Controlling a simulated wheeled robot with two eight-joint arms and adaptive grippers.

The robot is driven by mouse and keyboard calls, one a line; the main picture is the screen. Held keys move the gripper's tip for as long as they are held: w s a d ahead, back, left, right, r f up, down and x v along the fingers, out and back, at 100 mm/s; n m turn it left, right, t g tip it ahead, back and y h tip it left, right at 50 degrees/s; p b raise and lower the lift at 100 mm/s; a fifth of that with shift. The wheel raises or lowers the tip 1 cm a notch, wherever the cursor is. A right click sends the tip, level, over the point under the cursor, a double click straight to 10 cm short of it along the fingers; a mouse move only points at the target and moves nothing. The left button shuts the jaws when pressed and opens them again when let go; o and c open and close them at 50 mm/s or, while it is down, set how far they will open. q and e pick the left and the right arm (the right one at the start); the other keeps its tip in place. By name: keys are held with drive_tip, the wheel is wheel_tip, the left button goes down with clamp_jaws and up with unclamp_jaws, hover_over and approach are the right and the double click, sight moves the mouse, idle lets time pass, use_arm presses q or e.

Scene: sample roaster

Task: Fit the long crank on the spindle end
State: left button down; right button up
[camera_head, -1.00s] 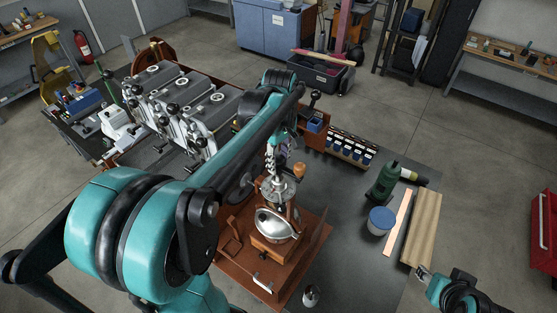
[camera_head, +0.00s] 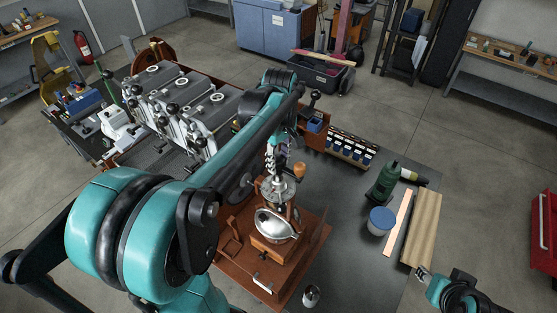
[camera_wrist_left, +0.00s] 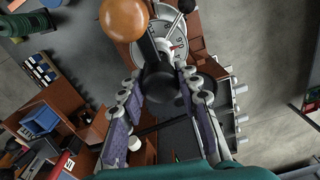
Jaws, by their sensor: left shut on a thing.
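The long crank shows in the left wrist view as a dark arm (camera_wrist_left: 150,48) with a round wooden knob (camera_wrist_left: 124,18). The knob also shows in the head view (camera_head: 299,169). My left gripper (camera_head: 274,165) is above the wooden machine (camera_head: 272,250) with its silver bowl (camera_head: 273,224). In the left wrist view its fingers (camera_wrist_left: 160,105) are shut on the crank's dark hub end. A round marked dial (camera_wrist_left: 180,35) lies just beyond the crank. The spindle end is hidden, so I cannot tell whether the crank touches it. My right gripper (camera_head: 424,274) is near the table's right edge, its fingers too small to judge.
A small metal cup (camera_head: 311,295) is near the front. Several grey roaster units (camera_head: 205,115) are behind left. Dark tabletop (camera_head: 345,245) is bare between.

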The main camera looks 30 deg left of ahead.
sight(279, 168)
use_arm(q)
drive_tip(key=shift+f+b, duration=1.25)
drive_tip(key=shift+f, duration=0.45)
drive_tip(key=c, duration=1)
unclamp_jaws()
drive_tip(key=shift+r, duration=0.15)
wheel_tip(279, 168, up, 12)
drive_tip(key=shift+w+f, duration=0.1)
drive_tip(key=shift+f, duration=0.05)
